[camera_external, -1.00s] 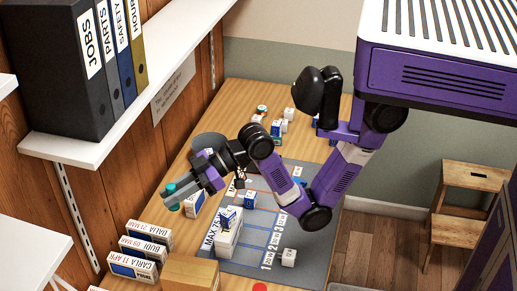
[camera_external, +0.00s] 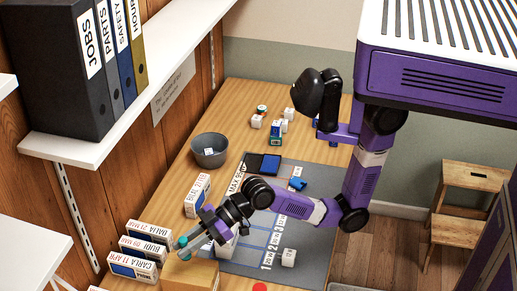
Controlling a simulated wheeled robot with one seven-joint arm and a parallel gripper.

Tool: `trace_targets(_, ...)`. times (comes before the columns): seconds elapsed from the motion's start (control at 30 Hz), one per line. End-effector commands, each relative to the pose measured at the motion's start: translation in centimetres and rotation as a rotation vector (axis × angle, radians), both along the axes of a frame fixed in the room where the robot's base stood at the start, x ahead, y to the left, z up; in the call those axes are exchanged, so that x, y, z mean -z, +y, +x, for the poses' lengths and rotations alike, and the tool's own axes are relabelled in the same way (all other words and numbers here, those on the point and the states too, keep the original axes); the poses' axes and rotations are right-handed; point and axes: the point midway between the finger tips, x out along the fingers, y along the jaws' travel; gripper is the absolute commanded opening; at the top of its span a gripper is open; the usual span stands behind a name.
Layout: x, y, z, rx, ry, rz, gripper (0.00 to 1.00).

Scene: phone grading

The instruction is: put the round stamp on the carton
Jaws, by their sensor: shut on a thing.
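The round stamp (camera_external: 183,242) shows as a small teal piece at the fingertips of my gripper (camera_external: 191,245). My gripper is shut on it, and the fingers hide part of it. The carton (camera_external: 196,275) is a plain brown box at the near left of the table. My gripper and the stamp are over the carton's far left edge. I cannot tell whether the stamp touches the carton.
White labelled boxes (camera_external: 140,265) stand in a row left of the carton. A grey bowl (camera_external: 209,150) and an upright white box (camera_external: 197,195) are farther back. A grey mat (camera_external: 305,240) holds several small items under my arm. A shelf with binders (camera_external: 75,70) overhangs the left.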

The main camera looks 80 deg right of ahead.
Motion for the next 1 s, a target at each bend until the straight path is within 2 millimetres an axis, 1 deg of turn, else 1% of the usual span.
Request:
trace_targets(0.03,0.6,0.0,0.0,-0.001,0.002,0.0,0.0)
trace_targets(0.23,2.1,0.0,0.0,-0.001,0.001,0.0,0.0)
trace_targets(0.4,4.7,0.1,-0.1,-0.001,0.003,-0.001,0.0)
trace_targets(0.5,5.5,0.0,0.0,-0.001,0.001,0.0,0.0)
trace_targets(0.8,5.7,0.0,0.0,0.0,-0.001,0.001,0.0)
trace_targets(0.93,6.1,0.0,0.0,0.0,-0.001,0.001,0.0)
trace_targets(0.97,6.1,0.0,0.0,0.0,-0.001,0.001,0.21)
trace_targets(1.0,6.0,0.0,0.0,0.0,-0.001,0.001,0.29)
